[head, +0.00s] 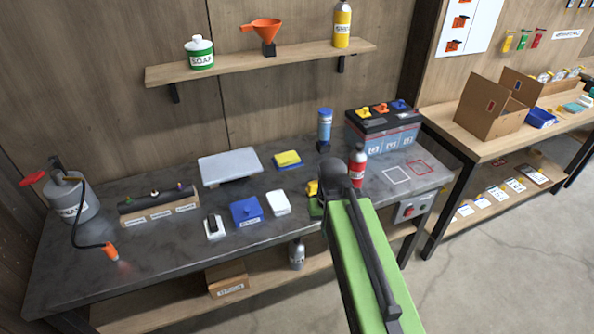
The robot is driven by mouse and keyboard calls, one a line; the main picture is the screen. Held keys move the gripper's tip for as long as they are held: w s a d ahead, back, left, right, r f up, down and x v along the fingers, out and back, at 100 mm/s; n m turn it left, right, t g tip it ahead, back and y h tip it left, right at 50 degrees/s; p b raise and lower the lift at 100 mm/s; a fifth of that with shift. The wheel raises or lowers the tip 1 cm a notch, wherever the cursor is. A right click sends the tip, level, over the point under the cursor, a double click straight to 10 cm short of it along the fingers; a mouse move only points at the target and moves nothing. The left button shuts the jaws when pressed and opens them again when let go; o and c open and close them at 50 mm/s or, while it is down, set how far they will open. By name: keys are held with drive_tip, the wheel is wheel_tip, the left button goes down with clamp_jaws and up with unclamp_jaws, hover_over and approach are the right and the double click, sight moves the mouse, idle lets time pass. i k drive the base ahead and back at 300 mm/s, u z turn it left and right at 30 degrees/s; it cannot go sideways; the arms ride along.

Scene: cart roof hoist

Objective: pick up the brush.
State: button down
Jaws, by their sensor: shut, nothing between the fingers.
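I cannot make out a brush for certain in the head view. A small dark upright object on a white base (214,226) stands near the front of the grey workbench (150,262), but it is too small to identify. My green arm reaches up from the bottom right over the bench, ending in a dark joint. My gripper's fingers do not show, and the arm hides part of the bench behind it. A yellow object and a small green piece show just left of the dark joint.
A blue box (246,211), white container (278,203), yellow block (287,160) and grey plate (230,166) are on the bench. A grey can (72,197) stands left; a red bottle (358,165) and battery (384,132) stand right. A shelf (225,68) hangs above.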

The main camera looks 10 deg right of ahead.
sight(311, 191)
drive_tip(key=u, duration=4.7)
drive_tip(key=i, duration=0.1)
drive_tip(key=z, duration=2.5)
drive_tip(key=k, duration=0.1)
drive_tip(key=u, duration=1.5)
drive_tip(key=k, duration=0.85)
drive_tip(key=z, duration=1.6)
drive_tip(key=i, duration=1)
drive_tip(key=u, duration=0.1)
